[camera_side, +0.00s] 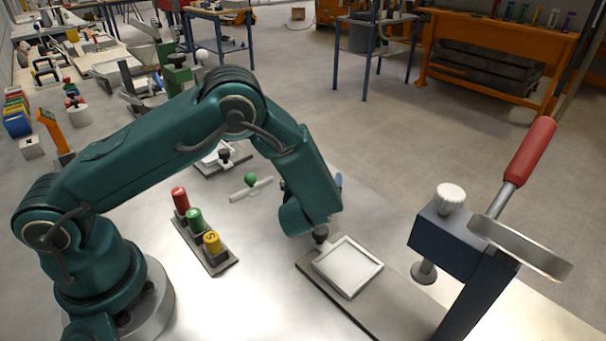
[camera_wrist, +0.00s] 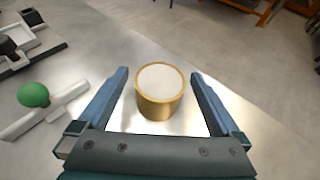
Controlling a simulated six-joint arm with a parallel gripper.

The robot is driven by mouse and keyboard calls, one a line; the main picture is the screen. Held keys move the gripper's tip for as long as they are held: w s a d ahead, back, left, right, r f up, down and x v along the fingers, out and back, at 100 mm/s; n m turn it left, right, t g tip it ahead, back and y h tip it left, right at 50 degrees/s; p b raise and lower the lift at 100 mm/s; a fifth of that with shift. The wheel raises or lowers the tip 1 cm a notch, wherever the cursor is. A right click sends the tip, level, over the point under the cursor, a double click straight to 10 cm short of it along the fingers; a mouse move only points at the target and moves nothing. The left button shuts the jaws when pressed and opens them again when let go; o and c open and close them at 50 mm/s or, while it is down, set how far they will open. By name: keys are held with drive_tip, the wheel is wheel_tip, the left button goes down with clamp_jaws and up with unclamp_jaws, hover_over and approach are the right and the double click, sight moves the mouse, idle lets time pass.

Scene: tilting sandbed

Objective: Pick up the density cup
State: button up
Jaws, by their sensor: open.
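The density cup (camera_wrist: 158,105) shows in the wrist view as an upright brass cylinder with a pale top, standing on the shiny metal table. My gripper (camera_wrist: 160,74) is open, with one blue finger to the left of the cup and one to the right. Gaps show between the fingers and the cup, and they look apart from it. In the side view my wrist hides the cup, and only a small blue bit of my gripper shows past it.
A green-knobbed white bar (camera_side: 251,182) lies left of the cup. A rack (camera_side: 217,262) holds red, green and yellow cylinders. A white square tray (camera_side: 348,267) sits on a dark-edged plate at the front. A red-handled lever stand (camera_side: 447,242) is at right.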

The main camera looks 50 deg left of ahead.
clamp_jaws()
